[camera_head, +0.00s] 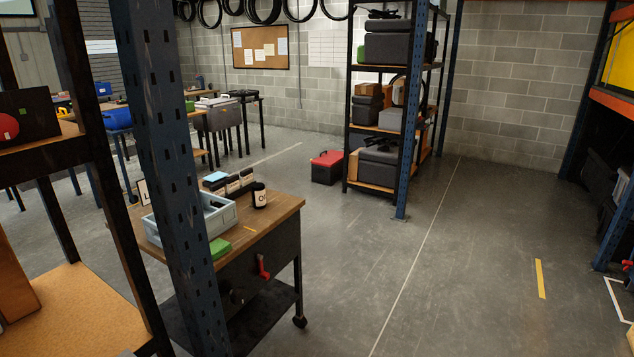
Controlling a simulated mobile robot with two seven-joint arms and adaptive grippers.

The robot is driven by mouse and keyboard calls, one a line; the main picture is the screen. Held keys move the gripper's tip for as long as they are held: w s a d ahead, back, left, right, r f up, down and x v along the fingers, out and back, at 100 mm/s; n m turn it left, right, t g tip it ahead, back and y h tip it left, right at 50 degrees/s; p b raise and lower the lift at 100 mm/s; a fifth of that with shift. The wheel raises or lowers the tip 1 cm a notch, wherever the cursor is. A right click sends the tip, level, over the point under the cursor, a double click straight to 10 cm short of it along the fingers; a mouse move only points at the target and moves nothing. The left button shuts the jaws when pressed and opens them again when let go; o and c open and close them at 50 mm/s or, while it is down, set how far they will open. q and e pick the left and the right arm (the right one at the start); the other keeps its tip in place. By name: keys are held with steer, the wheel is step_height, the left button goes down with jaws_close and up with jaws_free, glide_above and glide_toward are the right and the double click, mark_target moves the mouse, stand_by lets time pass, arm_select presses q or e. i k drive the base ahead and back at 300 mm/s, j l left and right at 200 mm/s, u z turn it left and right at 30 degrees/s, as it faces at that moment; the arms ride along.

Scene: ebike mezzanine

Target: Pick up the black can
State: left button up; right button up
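A small black can (259,196) with a white label stands upright on the right part of a wooden-topped cart (262,226). It is near the cart's far right edge, beside a row of small dark and white boxes (232,184). Neither of my grippers is in the head view.
A blue rack post (178,190) stands in front of the cart's left side. A grey-blue crate (219,217) and a green item (219,248) share the cart top. Shelving (401,165) and a red-black toolbox (326,167) stand behind. Floor (440,270) to the right is open.

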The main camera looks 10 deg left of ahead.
mark_target(258, 189)
steer(key=i+l+z, duration=0.1)
steer(key=i, duration=1.5)
